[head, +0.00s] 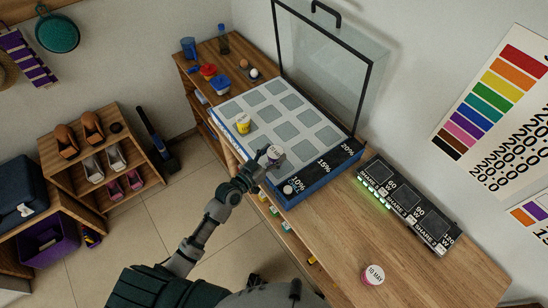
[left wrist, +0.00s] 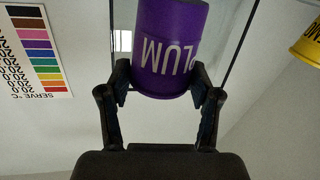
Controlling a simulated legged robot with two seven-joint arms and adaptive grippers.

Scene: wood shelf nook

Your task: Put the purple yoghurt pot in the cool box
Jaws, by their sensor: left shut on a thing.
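My left gripper (head: 270,160) is shut on the purple yoghurt pot (left wrist: 172,45), lettered PLUM, which hangs upside down in the left wrist view between the fingers. In the head view the pot (head: 276,151) shows a pale lid and is over the near part of the blue-sided box (head: 318,185), by the 10% row. This box has a grid of grey squares on top and a clear lid (head: 330,60) standing open behind; I take it as the cool box. Whether the pot touches the grid cannot be told. My right gripper is out of view.
A yellow pot (head: 243,124) stands on the grid, left of my gripper. A pot marked 10 MAY (head: 373,274) stands on the wooden counter (head: 420,285). Dark panels (head: 408,212) lie right of the box. Cups and small items, including a blue cup (head: 189,47), stand behind left.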

